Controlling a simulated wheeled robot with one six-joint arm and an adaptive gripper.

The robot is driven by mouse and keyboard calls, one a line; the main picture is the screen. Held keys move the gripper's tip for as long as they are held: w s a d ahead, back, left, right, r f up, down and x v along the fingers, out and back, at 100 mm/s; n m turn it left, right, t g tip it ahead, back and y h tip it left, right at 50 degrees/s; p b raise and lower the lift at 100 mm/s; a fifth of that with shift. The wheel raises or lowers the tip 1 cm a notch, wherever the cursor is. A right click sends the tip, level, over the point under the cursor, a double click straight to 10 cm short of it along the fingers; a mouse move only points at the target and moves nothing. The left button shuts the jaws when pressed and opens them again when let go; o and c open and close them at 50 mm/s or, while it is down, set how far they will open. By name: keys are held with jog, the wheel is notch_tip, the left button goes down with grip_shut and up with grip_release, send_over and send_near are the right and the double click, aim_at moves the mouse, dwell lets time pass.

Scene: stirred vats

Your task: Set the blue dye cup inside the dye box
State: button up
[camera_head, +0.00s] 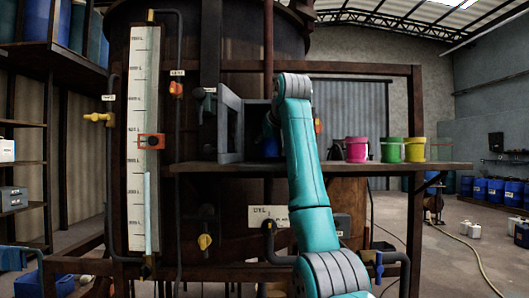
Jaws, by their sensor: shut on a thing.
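The dye box (258,112) is a dark grey open box on the shelf against the big vat, with its grey door (229,124) swung open to the left. My teal arm comes up in front of the shelf and bends into the box's opening. My gripper (269,134) is at the opening, mostly hidden behind the arm and in shadow. The blue dye cup (271,148) shows as a dark blue patch low in the opening, just below the gripper, which is shut on it. Whether the cup touches the box floor cannot be told.
On the shelf (440,166) right of my arm stand a pink cup (356,150), a green cup (391,150) and a yellow-green cup (414,150). A tall level gauge (144,130) with valves stands left. A rusty frame post (415,150) rises at right.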

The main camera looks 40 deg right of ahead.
jog(key=shift+s+f, duration=0.15)
jog(key=shift+f, duration=0.35)
jog(key=shift+f, duration=0.1)
jog(key=o, duration=1.1)
jog(key=shift+s+a+r, duration=0.1)
jog(key=shift+s+r, duration=0.05)
jog(key=shift+r, duration=0.05)
jog(key=shift+v, duration=3.6)
